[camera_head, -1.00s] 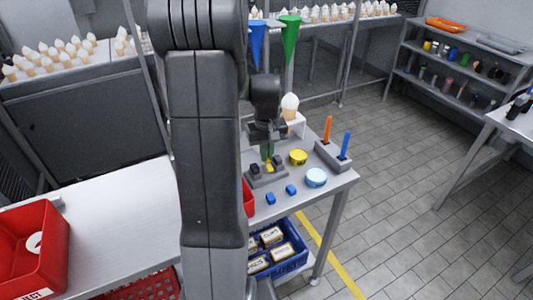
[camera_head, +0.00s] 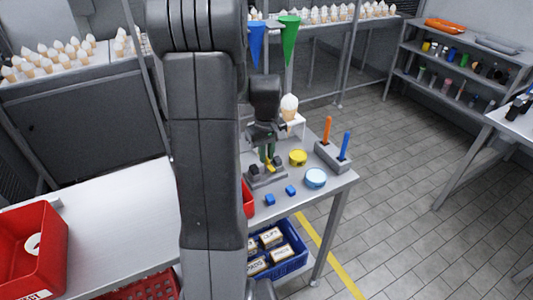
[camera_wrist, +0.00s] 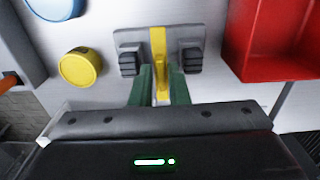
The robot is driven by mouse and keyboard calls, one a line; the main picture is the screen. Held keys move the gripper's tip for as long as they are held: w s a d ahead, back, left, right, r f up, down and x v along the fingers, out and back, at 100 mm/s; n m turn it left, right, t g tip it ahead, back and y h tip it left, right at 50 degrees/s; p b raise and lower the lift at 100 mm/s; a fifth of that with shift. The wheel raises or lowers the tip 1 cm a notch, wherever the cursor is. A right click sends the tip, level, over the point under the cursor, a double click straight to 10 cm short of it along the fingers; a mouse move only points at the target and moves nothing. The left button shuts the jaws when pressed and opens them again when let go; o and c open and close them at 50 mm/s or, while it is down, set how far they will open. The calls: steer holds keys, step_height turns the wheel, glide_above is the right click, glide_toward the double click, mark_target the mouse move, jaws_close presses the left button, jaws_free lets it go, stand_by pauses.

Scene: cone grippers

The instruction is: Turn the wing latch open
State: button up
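The wing latch is a grey plate (camera_wrist: 128,38) with two dark ribbed blocks and a yellow wing (camera_wrist: 159,46) between them. In the head view the yellow wing (camera_head: 270,163) shows partly below my gripper (camera_head: 266,153), on the steel table. In the wrist view my gripper (camera_wrist: 163,84) has its two green fingers on either side of the near end of the wing. The fingers stand apart, with narrow gaps seen beside the wing, so they look open around it. Contact is not clear.
A yellow round tin (camera_head: 298,158), a light blue round tin (camera_head: 315,178) and two small blue blocks (camera_head: 290,190) lie near the latch. A grey holder (camera_head: 332,156) carries an orange and a blue stick. A red bin (camera_wrist: 275,40) stands close beside the latch.

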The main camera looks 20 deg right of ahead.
mark_target(267, 157)
steer(key=shift+o, duration=1.1)
step_height(267, 157, up, 14)
steer(key=shift+b, duration=0.3)
steer(key=shift+f, duration=0.15)
step_height(267, 157, down, 14)
steer(key=shift+r+p, duration=0.15)
steer(key=shift+p, duration=0.15)
steer(key=shift+r, duration=0.1)
